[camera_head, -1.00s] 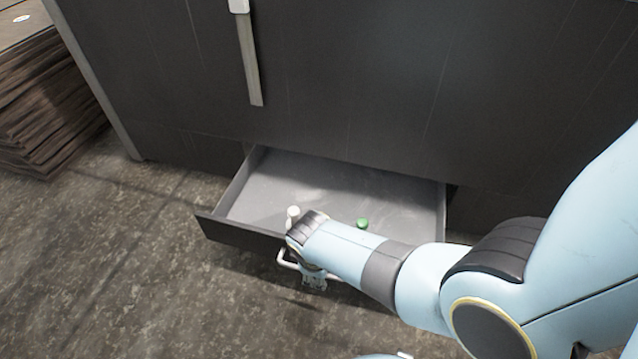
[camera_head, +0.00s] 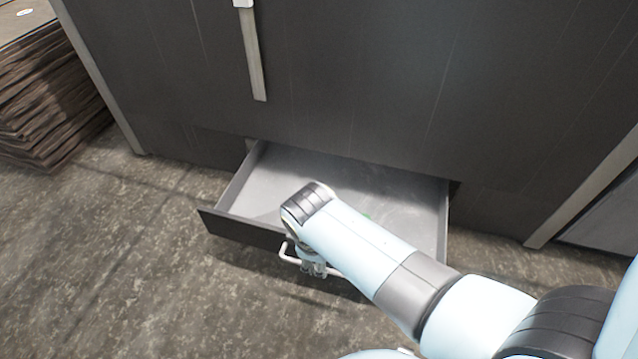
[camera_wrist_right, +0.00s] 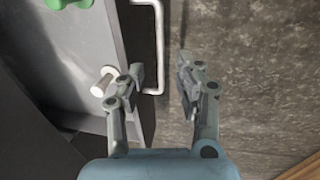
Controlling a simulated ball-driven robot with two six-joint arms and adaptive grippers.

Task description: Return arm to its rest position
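My right arm reaches in from the right over an open drawer (camera_head: 240,231). My right gripper (camera_head: 313,269) is below the wrist at the drawer's white handle (camera_head: 288,256). In the right wrist view the gripper (camera_wrist_right: 162,78) is open, its two fingers well apart. The handle bar (camera_wrist_right: 159,40) runs between the fingers in that view; whether it is level with the tips I cannot tell. My left gripper is not in view.
A green object (camera_wrist_right: 68,3) lies in the drawer, mostly hidden by my forearm in the head view. A small white object (camera_wrist_right: 103,81) is beside one finger. A dark cabinet (camera_head: 350,80) stands behind; stacked boards (camera_head: 45,100) are at far left. Floor at left is clear.

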